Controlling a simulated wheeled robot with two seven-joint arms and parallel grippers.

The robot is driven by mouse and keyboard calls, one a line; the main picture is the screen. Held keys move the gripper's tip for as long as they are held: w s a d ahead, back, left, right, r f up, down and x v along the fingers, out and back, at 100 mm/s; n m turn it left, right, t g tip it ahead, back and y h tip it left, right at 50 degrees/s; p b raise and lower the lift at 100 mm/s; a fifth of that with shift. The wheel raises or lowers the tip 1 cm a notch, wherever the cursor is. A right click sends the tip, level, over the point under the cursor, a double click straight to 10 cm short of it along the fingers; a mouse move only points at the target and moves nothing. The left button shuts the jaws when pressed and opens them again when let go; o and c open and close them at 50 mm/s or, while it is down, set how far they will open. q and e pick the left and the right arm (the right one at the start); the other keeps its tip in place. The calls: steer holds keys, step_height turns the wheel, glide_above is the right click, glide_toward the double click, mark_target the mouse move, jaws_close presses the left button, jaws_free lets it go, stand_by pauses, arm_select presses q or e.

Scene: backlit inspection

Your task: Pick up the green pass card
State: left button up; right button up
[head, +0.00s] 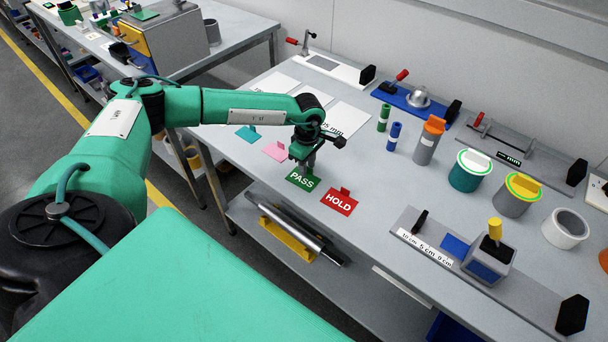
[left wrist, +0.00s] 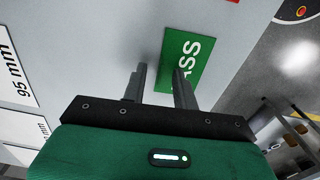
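The green PASS card (head: 301,181) lies flat near the front edge of the grey bench, left of the red HOLD card (head: 340,202). My left gripper (head: 306,168) points down at the card's back edge and hides its back part in the head view. In the left wrist view the fingers of my left gripper (left wrist: 158,76) are apart with nothing between them. The green card (left wrist: 191,48) lies under and beyond the right finger there. I cannot tell whether a fingertip touches it. My right gripper is not in view.
A pink card (head: 275,151) and a teal card (head: 247,134) lie to the left. White size sheets (head: 345,118) lie behind. Green and blue cylinders (head: 384,118), lidded pots (head: 469,171) and a gauge stand (head: 487,262) stand to the right.

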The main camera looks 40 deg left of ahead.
arm_select(q)
jaws_close()
steer(key=shift+r, duration=0.1)
